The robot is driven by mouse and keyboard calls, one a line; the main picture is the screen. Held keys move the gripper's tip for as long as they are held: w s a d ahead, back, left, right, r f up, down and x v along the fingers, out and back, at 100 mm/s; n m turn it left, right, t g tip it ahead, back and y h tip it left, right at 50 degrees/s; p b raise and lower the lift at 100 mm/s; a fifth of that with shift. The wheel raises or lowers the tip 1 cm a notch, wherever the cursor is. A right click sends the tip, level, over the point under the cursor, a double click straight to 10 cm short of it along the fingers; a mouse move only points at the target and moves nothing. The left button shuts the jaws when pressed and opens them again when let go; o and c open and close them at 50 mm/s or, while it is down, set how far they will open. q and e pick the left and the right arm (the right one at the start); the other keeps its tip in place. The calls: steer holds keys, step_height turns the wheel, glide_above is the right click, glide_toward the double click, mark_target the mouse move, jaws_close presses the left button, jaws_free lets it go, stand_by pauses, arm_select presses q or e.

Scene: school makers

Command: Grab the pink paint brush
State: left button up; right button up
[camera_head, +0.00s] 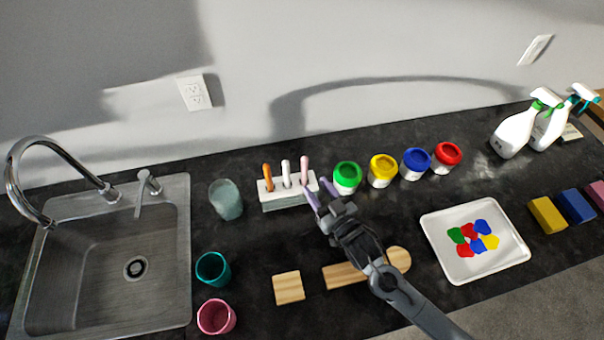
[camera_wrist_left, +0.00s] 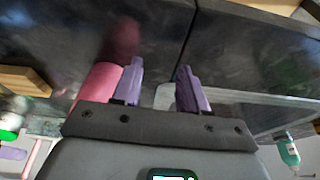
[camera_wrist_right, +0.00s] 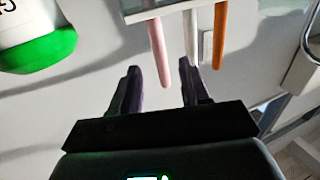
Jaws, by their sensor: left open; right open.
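The pink paint brush (camera_head: 304,170) stands upright in a white holder (camera_head: 287,197), at the right end beside a white brush (camera_head: 286,174) and an orange brush (camera_head: 268,177). My right gripper (camera_head: 317,188) is open and empty, just in front and to the right of the pink brush. In the right wrist view the pink brush (camera_wrist_right: 158,52) shows between the two dark fingers in the picture; I see no contact, and the depth gap is hard to judge. My left gripper (camera_wrist_left: 158,88) is open and empty in its wrist view. It is out of the head view.
Green (camera_head: 347,177), yellow (camera_head: 382,170), blue (camera_head: 415,163) and red (camera_head: 446,157) paint pots stand right of the holder. A glass (camera_head: 225,200) is to its left. A palette tray (camera_head: 440,225) lies at right, wooden pieces (camera_head: 288,288) in front, a sink (camera_head: 90,270) at left.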

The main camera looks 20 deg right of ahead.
mark_target(306, 173)
steer(key=shift+w+a+r+b, duration=0.1)
steer(key=shift+w+a+b, duration=0.1)
steer(key=shift+w, duration=0.95)
steer(key=shift+w+a+f+b, duration=0.15)
steer(key=shift+w+a, duration=0.1)
steer(key=shift+w, duration=0.95)
steer(key=shift+w+a+r+b, duration=0.15)
steer(key=shift+w+a, duration=0.05)
steer(key=shift+w, duration=0.95)
jaws_close()
